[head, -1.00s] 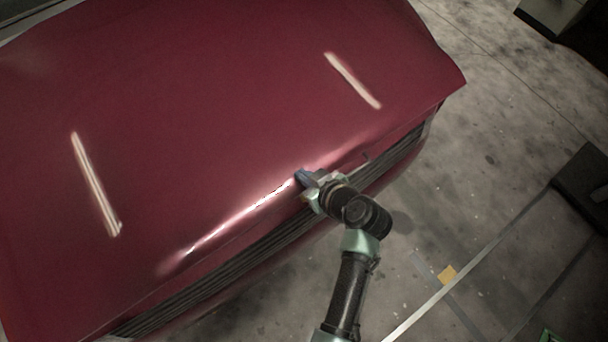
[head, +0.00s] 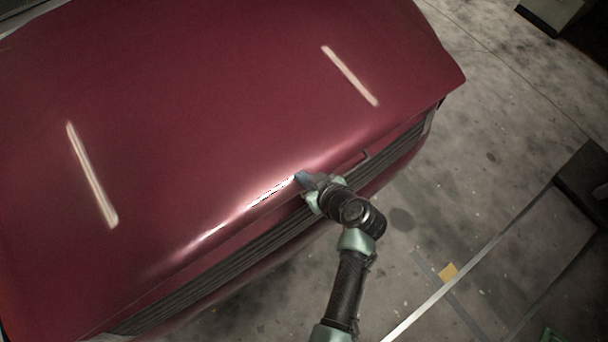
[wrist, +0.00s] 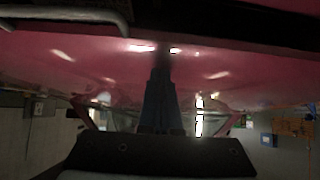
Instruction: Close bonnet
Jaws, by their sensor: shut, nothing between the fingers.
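The red bonnet (head: 215,110) fills the upper left of the head view. A gap shows between its front edge and the dark grille (head: 250,245) below, so it looks slightly raised. My gripper (head: 299,178) is shut and empty at the bonnet's front edge, right of its middle; it looks touching or very close, but I cannot tell which. In the wrist view the shut fingers (wrist: 158,92) point up the picture against the red surface (wrist: 70,65) of the car.
Grey concrete floor (head: 480,180) is open to the right of the car. A dark block (head: 585,185) stands at the right edge and a machine (head: 550,12) at the top right.

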